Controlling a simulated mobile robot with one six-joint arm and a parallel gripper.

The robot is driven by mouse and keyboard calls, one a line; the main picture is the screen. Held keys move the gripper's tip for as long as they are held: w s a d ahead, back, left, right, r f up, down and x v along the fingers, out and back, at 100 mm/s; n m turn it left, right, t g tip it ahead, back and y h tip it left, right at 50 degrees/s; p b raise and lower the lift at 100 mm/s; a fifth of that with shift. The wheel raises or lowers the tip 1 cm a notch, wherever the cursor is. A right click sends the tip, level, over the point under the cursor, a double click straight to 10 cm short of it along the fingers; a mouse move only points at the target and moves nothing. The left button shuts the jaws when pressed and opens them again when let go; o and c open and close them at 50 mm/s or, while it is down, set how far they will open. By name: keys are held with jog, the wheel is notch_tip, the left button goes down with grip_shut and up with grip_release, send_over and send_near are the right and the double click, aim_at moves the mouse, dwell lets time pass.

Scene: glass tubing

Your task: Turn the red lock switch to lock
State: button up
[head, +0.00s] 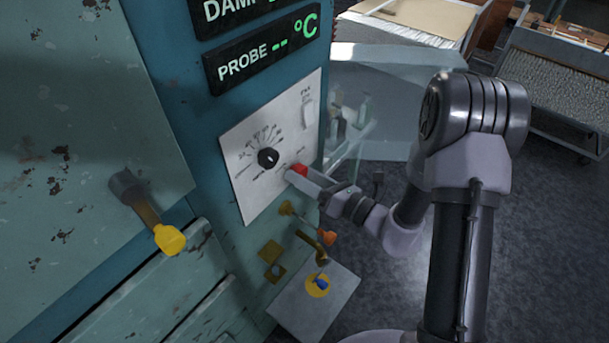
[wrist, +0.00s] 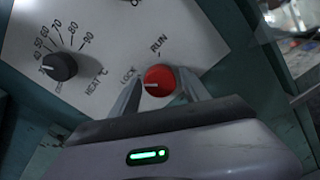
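The red lock switch (wrist: 158,80) is a round knob on a pale control panel. In the wrist view its white pointer mark faces left, toward the LOCK label (wrist: 128,77); the RUN label (wrist: 159,43) is above it. My gripper (wrist: 160,88) has one finger on each side of the knob. The fingers lie very close to its edges, and I cannot tell whether they press on it. In the head view my gripper (head: 310,178) is at the panel's lower right, and the red switch (head: 299,170) shows at its tip.
A black heat dial (head: 268,158) sits left of the switch, and a white rocker switch (head: 307,112) above right. Orange-handled valves (head: 327,238) stick out below. A yellow-tipped handle (head: 170,239) juts out at left. Glassware (head: 350,120) stands behind the cabinet's right edge.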

jog(key=shift+o, duration=0.2)
jog(key=p+v, duration=0.1)
jog(key=v, duration=1.6)
jog(key=shift+s+d, duration=0.15)
